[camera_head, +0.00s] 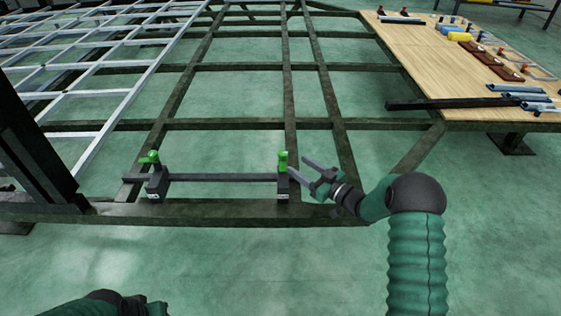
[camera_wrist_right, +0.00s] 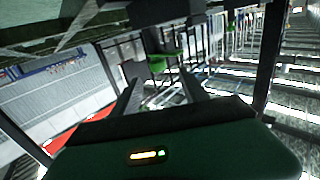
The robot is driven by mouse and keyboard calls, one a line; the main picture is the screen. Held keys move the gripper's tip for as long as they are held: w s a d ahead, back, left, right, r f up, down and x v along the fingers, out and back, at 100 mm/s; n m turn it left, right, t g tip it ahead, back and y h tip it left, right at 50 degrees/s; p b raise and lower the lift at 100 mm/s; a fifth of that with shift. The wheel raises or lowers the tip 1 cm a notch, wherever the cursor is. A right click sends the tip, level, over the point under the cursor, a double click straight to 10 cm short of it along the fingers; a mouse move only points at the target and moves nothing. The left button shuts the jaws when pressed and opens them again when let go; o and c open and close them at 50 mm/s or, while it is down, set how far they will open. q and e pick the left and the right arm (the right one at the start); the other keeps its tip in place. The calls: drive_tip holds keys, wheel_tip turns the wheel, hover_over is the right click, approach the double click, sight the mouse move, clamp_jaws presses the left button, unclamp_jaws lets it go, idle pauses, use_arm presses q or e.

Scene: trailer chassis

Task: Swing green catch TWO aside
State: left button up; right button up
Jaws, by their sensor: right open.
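Two green catches stand on dark clamp blocks joined by a dark bar (camera_head: 222,177) on the near frame rail. One green catch (camera_head: 149,158) is at the left end and looks turned sideways. The other green catch (camera_head: 282,160) is at the right end and looks upright. I cannot read which is TWO. My right gripper (camera_head: 298,167) is open, just right of the right-end catch, its fingers pointing left at it. In the right wrist view a green catch (camera_wrist_right: 163,64) shows ahead between the open fingers; contact is not clear. My left arm shows at the bottom left, its gripper out of view.
The dark chassis frame (camera_head: 215,211) spans the view, with open gaps over the green floor. A pale metal grid (camera_head: 110,70) lies at the left. A wooden table (camera_head: 440,65) with tools and parts stands at the back right. A dark post rises at the left.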

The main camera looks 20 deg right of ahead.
sight(286, 156)
drive_tip(key=b+x, duration=0.1)
drive_tip(key=x, duration=0.1)
drive_tip(key=b+x, duration=0.1)
drive_tip(key=x, duration=0.2)
drive_tip(key=b+x, duration=0.1)
drive_tip(key=x, duration=0.2)
drive_tip(key=shift+w+d+f+b, duration=0.1)
drive_tip(key=shift+w+f+b, duration=0.2)
drive_tip(key=shift+b, duration=0.05)
drive_tip(key=shift+w+a+r, duration=0.2)
drive_tip(key=shift+c, duration=0.4)
clamp_jaws()
